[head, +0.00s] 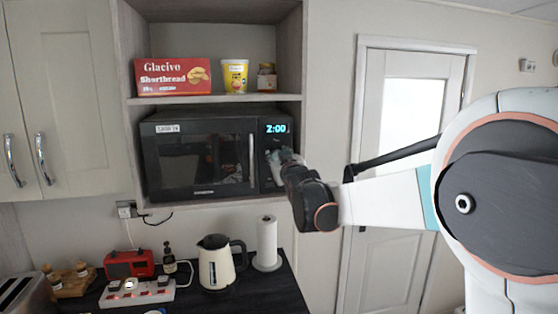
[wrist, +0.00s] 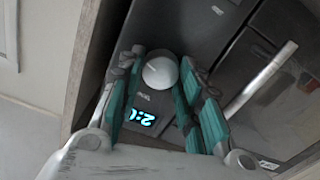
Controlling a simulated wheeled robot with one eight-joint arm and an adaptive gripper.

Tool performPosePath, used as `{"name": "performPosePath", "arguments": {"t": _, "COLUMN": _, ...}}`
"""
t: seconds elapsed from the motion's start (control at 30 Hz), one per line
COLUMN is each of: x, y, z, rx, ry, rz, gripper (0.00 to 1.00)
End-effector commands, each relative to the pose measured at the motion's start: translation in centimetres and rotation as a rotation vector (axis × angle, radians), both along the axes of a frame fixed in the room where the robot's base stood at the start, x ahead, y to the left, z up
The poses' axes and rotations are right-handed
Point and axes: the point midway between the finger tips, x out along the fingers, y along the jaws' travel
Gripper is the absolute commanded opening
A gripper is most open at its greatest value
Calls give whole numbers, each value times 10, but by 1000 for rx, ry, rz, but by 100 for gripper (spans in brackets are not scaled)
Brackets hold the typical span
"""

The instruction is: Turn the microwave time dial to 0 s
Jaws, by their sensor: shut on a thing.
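The black microwave (head: 200,165) sits in a shelf niche with its door closed. Its display (head: 276,128) glows blue and reads 2:00; in the wrist view the display (wrist: 142,117) is upside down and partly cut off by a finger. The round, pale time dial (wrist: 160,72) lies between the teal pads of my gripper (wrist: 158,70), which is shut on it. In the head view my gripper (head: 282,157) is at the control panel below the display and hides the dial there.
The vertical door handle (head: 252,158) is just left of my gripper; it also shows in the wrist view (wrist: 258,82). A shelf (head: 215,99) above holds a shortbread box (head: 172,77), a yellow cup (head: 234,76) and a jar (head: 267,77). Below are a kettle (head: 217,264) and a paper roll (head: 267,242).

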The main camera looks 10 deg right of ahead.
Motion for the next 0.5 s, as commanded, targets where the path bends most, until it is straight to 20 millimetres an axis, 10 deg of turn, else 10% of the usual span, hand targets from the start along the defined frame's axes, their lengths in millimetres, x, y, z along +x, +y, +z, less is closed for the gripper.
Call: {"name": "performPosePath", "arguments": {"t": 0.5, "x": -1, "y": 1, "z": -3, "rx": -490, "ry": 4, "rz": 1, "gripper": 9}}
